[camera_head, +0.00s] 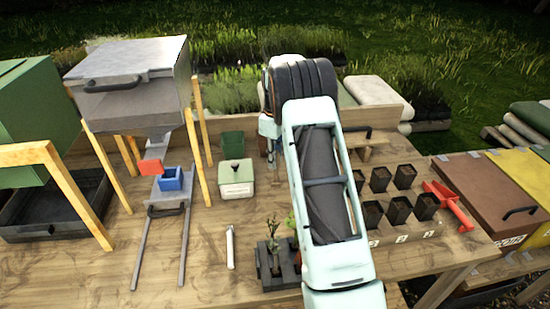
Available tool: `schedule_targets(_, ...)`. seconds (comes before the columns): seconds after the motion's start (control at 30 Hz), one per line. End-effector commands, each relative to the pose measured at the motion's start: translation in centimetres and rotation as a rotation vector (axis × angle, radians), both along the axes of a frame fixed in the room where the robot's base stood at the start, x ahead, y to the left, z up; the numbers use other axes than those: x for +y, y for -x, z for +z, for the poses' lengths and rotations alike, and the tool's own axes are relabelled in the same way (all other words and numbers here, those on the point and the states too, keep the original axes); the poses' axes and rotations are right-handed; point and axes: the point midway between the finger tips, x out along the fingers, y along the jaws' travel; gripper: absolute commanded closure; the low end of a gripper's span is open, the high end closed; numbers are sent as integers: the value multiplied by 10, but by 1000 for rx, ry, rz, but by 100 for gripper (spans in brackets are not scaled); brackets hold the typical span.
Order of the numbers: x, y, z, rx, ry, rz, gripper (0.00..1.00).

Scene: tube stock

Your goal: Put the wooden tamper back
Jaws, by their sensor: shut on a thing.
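My pale arm rises from the bottom and crosses the middle of the bench. My gripper (270,152) is mostly hidden behind it, with only a small part showing at the arm's left edge. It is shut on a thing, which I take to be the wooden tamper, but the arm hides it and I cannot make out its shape. A small wooden stand (372,145) shows just right of the arm near the back edge. I cannot tell whether it is the tamper's place.
A metal hopper (130,80) stands at left over a blue box (171,179). A green-and-white tub (236,178), a white stick (230,247) and a dark plant tray (268,262) are left of my arm.

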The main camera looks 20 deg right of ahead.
Motion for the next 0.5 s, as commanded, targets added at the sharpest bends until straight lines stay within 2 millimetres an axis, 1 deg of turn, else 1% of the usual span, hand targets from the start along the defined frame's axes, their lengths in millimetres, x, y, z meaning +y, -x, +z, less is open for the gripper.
schedule_targets(0.17, 0, 0, 1, -1, 0, 0, 100)
schedule_targets(0.3, 0, 0, -4, -1, -1, 0, 100)
schedule_targets(0.33, 0, 0, -3, -1, -1, 0, 78)
schedule_targets(0.47, 0, 0, -3, -1, -1, 0, 64)
schedule_targets(0.5, 0, 0, -3, -1, -1, 0, 64)
